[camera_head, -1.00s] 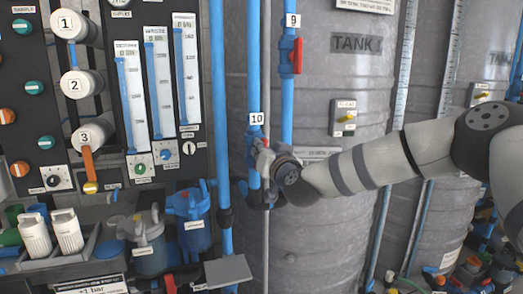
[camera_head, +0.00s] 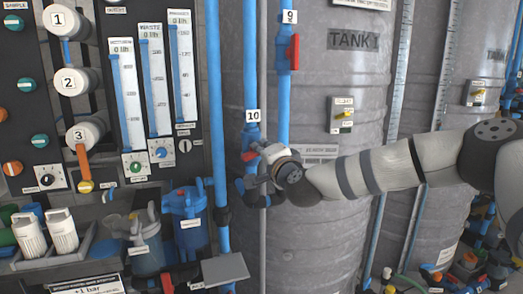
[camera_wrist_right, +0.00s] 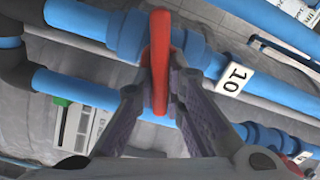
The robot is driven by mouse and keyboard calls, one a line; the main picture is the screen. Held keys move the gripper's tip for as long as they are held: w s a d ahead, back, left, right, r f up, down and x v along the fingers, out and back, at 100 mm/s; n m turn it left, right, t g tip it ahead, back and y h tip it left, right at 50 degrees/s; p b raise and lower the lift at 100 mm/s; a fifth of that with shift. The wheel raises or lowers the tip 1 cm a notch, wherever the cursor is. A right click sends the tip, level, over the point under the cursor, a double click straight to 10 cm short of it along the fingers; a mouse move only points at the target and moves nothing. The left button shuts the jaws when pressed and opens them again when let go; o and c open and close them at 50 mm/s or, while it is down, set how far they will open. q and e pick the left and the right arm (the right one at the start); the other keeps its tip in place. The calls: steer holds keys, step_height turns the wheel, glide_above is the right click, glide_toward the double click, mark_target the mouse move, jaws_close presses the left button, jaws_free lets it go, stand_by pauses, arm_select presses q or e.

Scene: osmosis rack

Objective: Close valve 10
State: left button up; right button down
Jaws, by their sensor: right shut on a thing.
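Valve 10 is on a vertical blue pipe, marked by a white label "10" (camera_head: 252,115), which also shows in the wrist view (camera_wrist_right: 235,78). Its red handle (camera_wrist_right: 159,50) stands between my right gripper's (camera_wrist_right: 162,82) dark fingers, which are shut on it. The blue valve body (camera_wrist_right: 125,36) lies just behind the handle. In the head view my right gripper (camera_head: 256,163) covers most of the valve, and a bit of red handle (camera_head: 248,156) shows at its left. My left gripper is out of view.
Valve 9's red handle (camera_head: 294,52) hangs along the pipe above right. A thin grey vertical pole (camera_head: 264,235) passes close to my gripper. The grey tank (camera_head: 330,225) is behind. A panel with flow meters (camera_head: 125,90) and blue filter housings (camera_head: 188,215) stand left.

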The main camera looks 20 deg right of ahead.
steer(key=shift+f+m, duration=0.2)
steer(key=shift+m, duration=0.75)
steer(key=shift+f+m, duration=0.2)
steer(key=shift+m, duration=0.75)
steer(key=c, duration=1.7)
jaws_free()
steer(key=shift+a+r, duration=0.1)
steer(key=shift+o, duration=0.2)
steer(key=s, duration=1.2)
steer(key=shift+d, duration=0.3)
